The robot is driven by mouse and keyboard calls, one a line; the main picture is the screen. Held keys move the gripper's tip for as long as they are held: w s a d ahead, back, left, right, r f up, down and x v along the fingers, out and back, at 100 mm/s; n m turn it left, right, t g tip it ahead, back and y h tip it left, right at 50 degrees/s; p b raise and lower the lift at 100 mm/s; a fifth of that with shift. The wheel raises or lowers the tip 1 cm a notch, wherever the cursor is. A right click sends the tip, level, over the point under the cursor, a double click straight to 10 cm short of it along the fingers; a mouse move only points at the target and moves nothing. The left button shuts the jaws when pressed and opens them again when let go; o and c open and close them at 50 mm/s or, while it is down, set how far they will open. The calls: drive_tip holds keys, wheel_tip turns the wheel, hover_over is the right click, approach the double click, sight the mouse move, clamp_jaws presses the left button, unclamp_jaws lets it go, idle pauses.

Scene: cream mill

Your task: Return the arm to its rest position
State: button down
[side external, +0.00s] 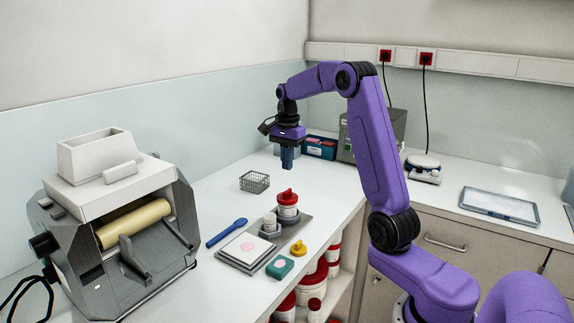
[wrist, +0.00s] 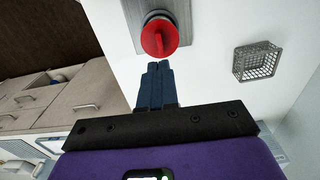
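My gripper (side external: 287,158) hangs from the purple arm above the white worktop, pointing down, well above the surface. Its blue fingers also show in the wrist view (wrist: 158,84), side by side with no visible gap and nothing between them. In the wrist view a red-lidded jar (wrist: 159,36) lies just beyond the fingertips in the picture. In the side view that jar (side external: 288,200) stands upright on a grey tray (side external: 294,228), lower than my gripper and apart from it.
A wire basket (side external: 254,181) stands on the worktop beneath and left of my gripper. A roller mill (side external: 120,225) fills the left. A blue spoon (side external: 227,233), a yellow object (side external: 298,248) and a teal block (side external: 280,267) lie near the tray. Blue boxes (side external: 319,147) stand behind.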

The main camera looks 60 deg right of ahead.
drive_tip(key=s+a+n, duration=0.4)
drive_tip(key=a+n, duration=0.3)
drive_tip(key=a, duration=0.4)
drive_tip(key=s+a+n, duration=0.5)
drive_tip(key=a+n, duration=0.2)
drive_tip(key=a, duration=0.5)
drive_tip(key=s+a+f+n, duration=0.2)
drive_tip(key=s+n, duration=0.6)
drive_tip(key=s, duration=0.3)
drive_tip(key=s+a+f+n, duration=0.2)
drive_tip(key=s+n, duration=0.6)
drive_tip(key=s, duration=0.4)
drive_tip(key=shift+a+n, duration=0.3)
drive_tip(key=shift+a, duration=0.1)
